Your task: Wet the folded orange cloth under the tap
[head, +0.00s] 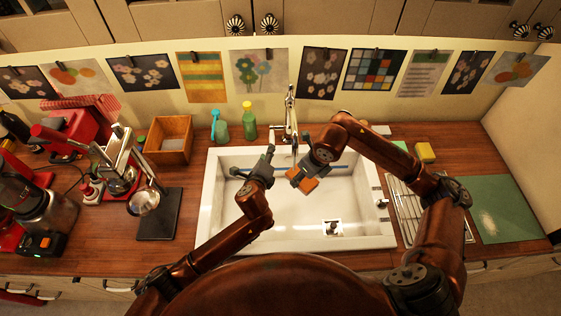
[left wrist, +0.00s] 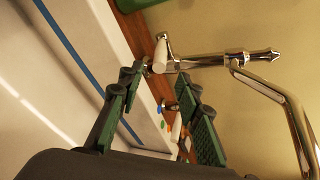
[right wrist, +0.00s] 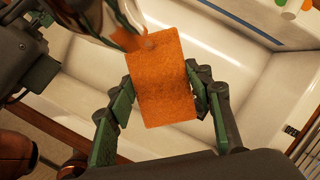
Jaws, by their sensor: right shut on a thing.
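The folded orange cloth (right wrist: 162,80) is held between the fingers of my right gripper (right wrist: 165,85), over the white sink. In the head view the cloth (head: 304,182) is below and beside the tap (head: 290,115). In the right wrist view the shiny spout (right wrist: 105,18) covers the area by the cloth's upper left corner; I cannot tell whether water runs. My left gripper (head: 266,163) is open and empty over the sink's back left part. In the left wrist view its fingers (left wrist: 158,88) are spread, with the tap's lever (left wrist: 160,53) beyond them.
The white sink (head: 212,200) is mostly clear, with a drain (head: 333,228). A green bottle (head: 249,122) and a teal bottle (head: 220,127) stand behind its left corner. A metal rack (head: 408,213), a yellow sponge (head: 425,152) and a green board (head: 500,205) are on the right.

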